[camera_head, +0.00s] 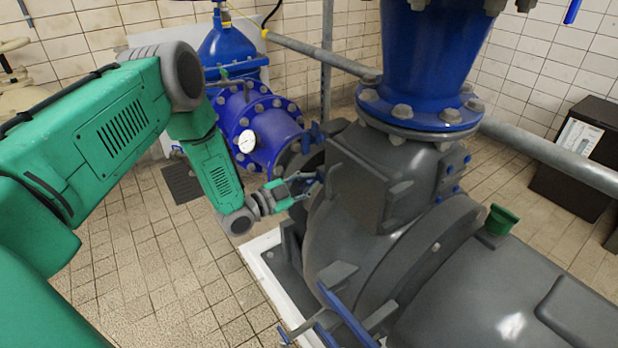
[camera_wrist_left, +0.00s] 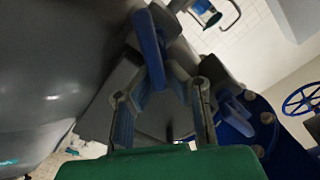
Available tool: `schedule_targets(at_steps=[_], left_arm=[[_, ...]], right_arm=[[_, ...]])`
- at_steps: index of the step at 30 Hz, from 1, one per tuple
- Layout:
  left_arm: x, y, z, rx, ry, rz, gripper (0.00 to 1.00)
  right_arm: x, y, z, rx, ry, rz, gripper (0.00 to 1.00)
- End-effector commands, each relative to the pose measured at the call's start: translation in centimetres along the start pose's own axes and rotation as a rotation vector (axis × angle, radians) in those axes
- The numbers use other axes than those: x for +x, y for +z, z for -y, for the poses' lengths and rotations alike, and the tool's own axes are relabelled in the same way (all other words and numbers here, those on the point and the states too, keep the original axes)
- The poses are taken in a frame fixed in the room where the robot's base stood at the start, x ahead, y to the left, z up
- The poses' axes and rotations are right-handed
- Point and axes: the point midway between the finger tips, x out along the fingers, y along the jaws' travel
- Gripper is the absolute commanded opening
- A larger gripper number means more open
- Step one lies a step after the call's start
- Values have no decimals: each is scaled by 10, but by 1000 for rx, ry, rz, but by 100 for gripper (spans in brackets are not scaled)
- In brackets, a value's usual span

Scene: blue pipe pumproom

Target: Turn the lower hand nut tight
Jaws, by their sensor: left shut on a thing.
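The dark grey pump housing (camera_head: 350,225) stands in the middle of the head view. My left gripper (camera_head: 305,187) reaches its left side. It is shut on the lower hand nut, a small blue winged part largely hidden by the fingers in the head view. In the left wrist view the blue wing of the nut (camera_wrist_left: 150,45) shows between the fingertips of my left gripper (camera_wrist_left: 156,78). Another blue hand nut (camera_head: 314,134) sits higher on the housing, apart from the gripper. My right gripper is not in view.
A blue flanged pipe with a white gauge (camera_head: 247,141) is behind the gripper. A large blue pipe (camera_head: 415,60) rises from the housing. Blue bars (camera_head: 345,318) stick out low in front.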

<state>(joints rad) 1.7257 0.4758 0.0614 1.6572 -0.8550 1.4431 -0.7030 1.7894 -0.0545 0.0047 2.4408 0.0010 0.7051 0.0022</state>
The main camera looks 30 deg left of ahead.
Motion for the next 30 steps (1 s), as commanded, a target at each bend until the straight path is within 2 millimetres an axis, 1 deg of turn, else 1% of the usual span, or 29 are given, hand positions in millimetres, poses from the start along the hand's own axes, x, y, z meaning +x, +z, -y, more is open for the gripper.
schedule_targets(at_steps=[1,18,24,30], left_arm=[[-3,3,-4,46,9,10,0],[-4,8,-19,573,14,9,0],[-4,11,-23,717,14,9,0],[-4,13,-25,813,15,9,0]], right_arm=[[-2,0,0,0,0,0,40],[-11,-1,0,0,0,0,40],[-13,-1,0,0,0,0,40],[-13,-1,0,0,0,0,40]])
